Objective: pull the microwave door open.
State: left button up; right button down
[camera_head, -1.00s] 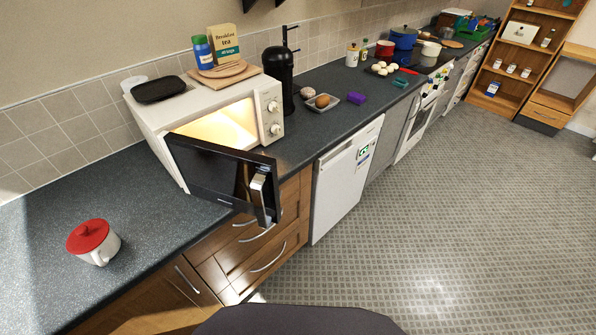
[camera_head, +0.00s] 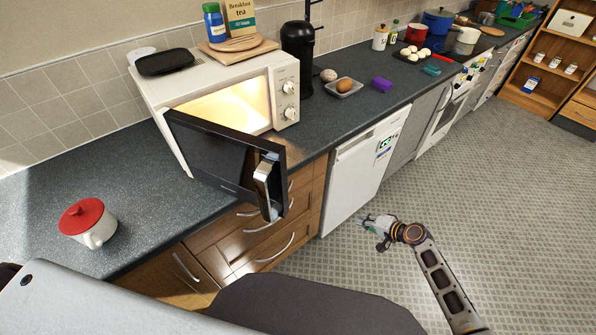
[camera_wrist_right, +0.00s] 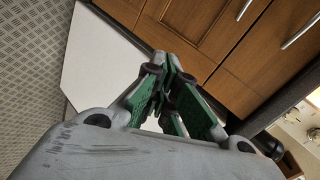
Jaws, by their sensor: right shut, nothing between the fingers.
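The white microwave (camera_head: 172,97) stands on the dark counter with its lit inside showing. Its black door (camera_head: 205,152) is swung open toward me, and the upright metal handle (camera_head: 263,184) is at the door's free edge. My right gripper (camera_head: 368,219) is low over the floor, to the right of the door and apart from it, in front of the white dishwasher. In the right wrist view my right gripper (camera_wrist_right: 167,72) has its green-padded fingers shut with nothing between them. My left gripper is not in view.
Wooden drawers (camera_head: 263,232) and the white dishwasher (camera_head: 362,171) are below the counter. A board with a tea box and jar, and a black dish, lie on the microwave. The floor at right is clear.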

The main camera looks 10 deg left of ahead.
jog(key=w+a+r+n+g+y+b, duration=0.15)
jog(key=a+r, duration=0.25)
jog(key=r, duration=0.5)
jog(key=a+r+y+b, duration=0.1)
jog(key=a+r+y, duration=0.2)
jog(key=r, duration=0.5)
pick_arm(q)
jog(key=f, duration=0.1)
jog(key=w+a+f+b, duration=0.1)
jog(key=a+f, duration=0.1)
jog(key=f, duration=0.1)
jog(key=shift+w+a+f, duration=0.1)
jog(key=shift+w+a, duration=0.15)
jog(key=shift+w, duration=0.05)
pick_arm(e)
jog(key=s+a+r+n+g+y, duration=0.1)
jog(key=s+r, duration=0.3)
jog(key=r, duration=0.5)
jog(key=s+a+r+n+g+y, duration=0.2)
jog(key=s+a+r+g+y, duration=0.1)
jog(key=r, duration=0.5)
jog(key=shift+s+a+r+g+y, duration=0.35)
jog(key=shift+s+a+g, duration=0.3)
jog(key=shift+s+a, duration=0.25)
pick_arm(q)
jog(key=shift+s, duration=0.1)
pick_arm(e)
jog(key=shift+n, duration=0.25)
